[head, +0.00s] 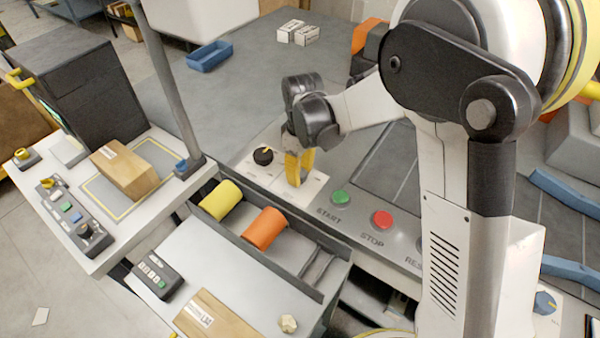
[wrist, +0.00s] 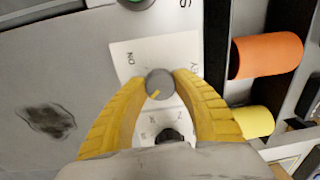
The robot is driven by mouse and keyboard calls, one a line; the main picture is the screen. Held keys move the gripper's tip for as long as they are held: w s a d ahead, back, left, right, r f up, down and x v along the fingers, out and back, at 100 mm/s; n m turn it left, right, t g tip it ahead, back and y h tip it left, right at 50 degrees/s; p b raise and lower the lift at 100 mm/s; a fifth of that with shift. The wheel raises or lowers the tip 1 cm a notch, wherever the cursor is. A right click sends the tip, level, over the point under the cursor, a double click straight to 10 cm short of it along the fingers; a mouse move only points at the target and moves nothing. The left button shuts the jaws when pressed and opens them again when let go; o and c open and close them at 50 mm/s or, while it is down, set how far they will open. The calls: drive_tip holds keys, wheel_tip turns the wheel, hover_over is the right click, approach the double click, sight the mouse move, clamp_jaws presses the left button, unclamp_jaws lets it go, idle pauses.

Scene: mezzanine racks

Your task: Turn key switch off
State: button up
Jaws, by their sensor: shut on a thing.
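The key switch (wrist: 160,84) is a round grey knob with a small yellow mark, on a white label plate (wrist: 127,58) lettered "ON" at one side. My gripper (wrist: 164,80) has its two yellow fingers closed on either side of the knob. In the head view my gripper (head: 298,168) points down at the white plate on the console, and its fingers hide the key switch there. A black knob with a yellow pointer (head: 263,156) sits just left of my gripper; a dark knob (wrist: 168,135) shows partly below the key switch in the wrist view.
A green START button (head: 339,197) and a red STOP button (head: 381,219) are on the console right of my gripper. A yellow roll (head: 221,200) and an orange roll (head: 265,228) lie in front. A cardboard box (head: 125,171) stands on the left bench.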

sight(301, 171)
drive_tip(key=shift+n, duration=0.5)
idle(0.3)
drive_tip(key=o, duration=1.2)
drive_tip(key=shift+r, duration=0.1)
drive_tip(key=r, duration=1.1)
drive_tip(key=shift+w+d+r, duration=0.15)
drive_tip(key=shift+w+r, duration=0.05)
drive_tip(key=shift+r, duration=0.2)
